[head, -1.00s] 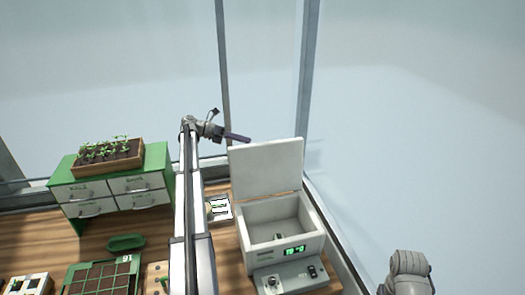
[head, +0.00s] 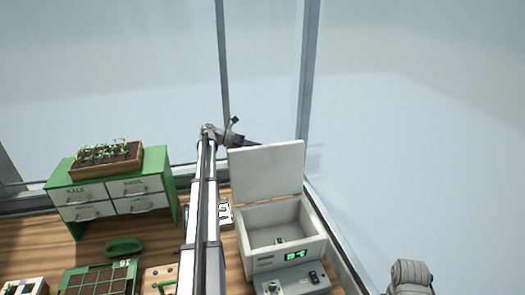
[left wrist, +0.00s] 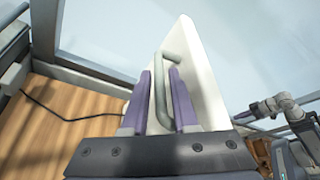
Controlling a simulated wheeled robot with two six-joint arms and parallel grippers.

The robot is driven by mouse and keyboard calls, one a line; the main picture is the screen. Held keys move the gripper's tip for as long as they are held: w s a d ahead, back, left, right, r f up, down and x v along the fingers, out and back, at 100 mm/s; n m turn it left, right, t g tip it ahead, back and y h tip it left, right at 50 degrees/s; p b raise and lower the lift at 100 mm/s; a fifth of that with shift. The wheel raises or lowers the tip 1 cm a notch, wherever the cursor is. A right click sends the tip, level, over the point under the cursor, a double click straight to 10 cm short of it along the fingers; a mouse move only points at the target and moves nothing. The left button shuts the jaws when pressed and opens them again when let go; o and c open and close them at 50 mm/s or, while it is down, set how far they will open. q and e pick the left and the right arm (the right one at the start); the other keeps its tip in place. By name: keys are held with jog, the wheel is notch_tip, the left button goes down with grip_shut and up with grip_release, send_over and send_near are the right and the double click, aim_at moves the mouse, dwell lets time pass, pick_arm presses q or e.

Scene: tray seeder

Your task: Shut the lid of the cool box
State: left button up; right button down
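The cool box (head: 262,258) is a white box with a green lit display on its front, on the bench in the head view. Its lid (head: 268,170) stands upright and open at the back. In the left wrist view I see the white lid (left wrist: 205,95) from its edge, with a grey bar handle (left wrist: 170,50). My left gripper (left wrist: 160,72) has its two purple fingers apart, one on each side of the handle. Whether they touch it I cannot tell.
A control panel (head: 290,281) sits in front of the cool box. A green drawer cabinet (head: 160,165) with a seedling box (head: 133,168) stands at the left. A green seed tray (head: 75,282) lies in front of it. Window posts rise behind.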

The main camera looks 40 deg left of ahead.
pick_arm(q)
grip_shut()
dwell(1.4)
